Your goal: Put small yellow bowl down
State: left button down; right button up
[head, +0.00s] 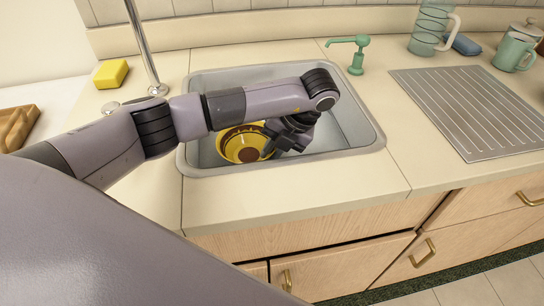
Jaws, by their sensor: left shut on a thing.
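The small yellow bowl (240,147) has brown bands and is tilted, with its banded side toward me. It is inside the outline of the grey metal sink (360,118). My left gripper (270,146) reaches over the sink from the left and is shut on the bowl at its right side. The wrist and forearm hide part of the bowl and much of the basin. I cannot tell whether the bowl touches the sink floor. My right gripper is not in view.
A faucet (146,45) and yellow sponge (110,74) are at the back left. A green soap dispenser (357,56) stands behind the sink. A ribbed drainboard (485,108), glass pitcher (430,28) and green mug (513,50) are on the right. The front counter strip (300,195) is clear.

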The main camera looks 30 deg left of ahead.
pick_arm(q)
jog(key=shift+f, duration=0.9)
jog(key=shift+f, duration=0.1)
jog(key=c, duration=1.2)
grip_release()
jog(key=p+v, duration=0.1)
jog(key=v, duration=1.1)
